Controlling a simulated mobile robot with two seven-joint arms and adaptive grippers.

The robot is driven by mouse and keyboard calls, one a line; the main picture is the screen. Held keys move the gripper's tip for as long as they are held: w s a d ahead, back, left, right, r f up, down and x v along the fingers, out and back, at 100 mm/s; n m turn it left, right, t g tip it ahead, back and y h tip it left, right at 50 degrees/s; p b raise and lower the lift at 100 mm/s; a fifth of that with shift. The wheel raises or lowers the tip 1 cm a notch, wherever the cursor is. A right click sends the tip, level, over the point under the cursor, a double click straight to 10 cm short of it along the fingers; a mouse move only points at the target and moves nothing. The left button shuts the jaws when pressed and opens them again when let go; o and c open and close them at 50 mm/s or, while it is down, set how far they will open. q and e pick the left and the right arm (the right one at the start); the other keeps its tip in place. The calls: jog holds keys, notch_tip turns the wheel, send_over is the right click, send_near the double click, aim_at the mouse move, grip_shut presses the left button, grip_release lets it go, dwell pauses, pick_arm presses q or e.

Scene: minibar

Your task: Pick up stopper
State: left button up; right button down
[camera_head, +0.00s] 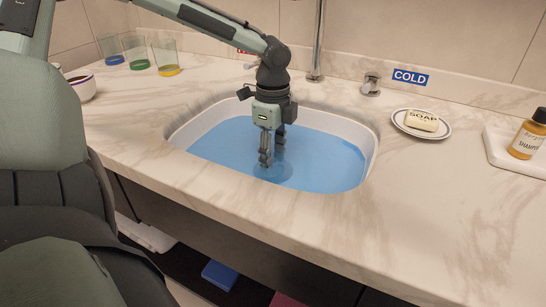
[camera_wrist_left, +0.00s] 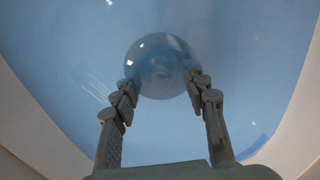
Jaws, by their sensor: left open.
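The stopper (camera_wrist_left: 160,65) shows in the left wrist view as a round, dark, glossy disc under the blue water. In the head view (camera_head: 274,171) it is a faint round patch on the basin floor, partly hidden by my fingers. My left gripper (camera_head: 272,153) points down into the sink; in the left wrist view (camera_wrist_left: 161,88) its two fingers are spread, with the tips at the near left and right edges of the disc. I cannot tell whether they touch it. My right gripper is not in view.
The white sink basin (camera_head: 368,143) holds blue water and its rim surrounds my gripper. A tap (camera_head: 318,45) and a cold knob (camera_head: 371,84) stand behind. Soap on a dish (camera_head: 399,121), a shampoo bottle (camera_head: 528,138), glasses (camera_head: 166,57) and a bowl (camera_head: 83,87) stand on the counter.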

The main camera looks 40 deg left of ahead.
pick_arm(q)
grip_shut()
jog(key=shift+r, duration=0.2)
dwell(0.3)
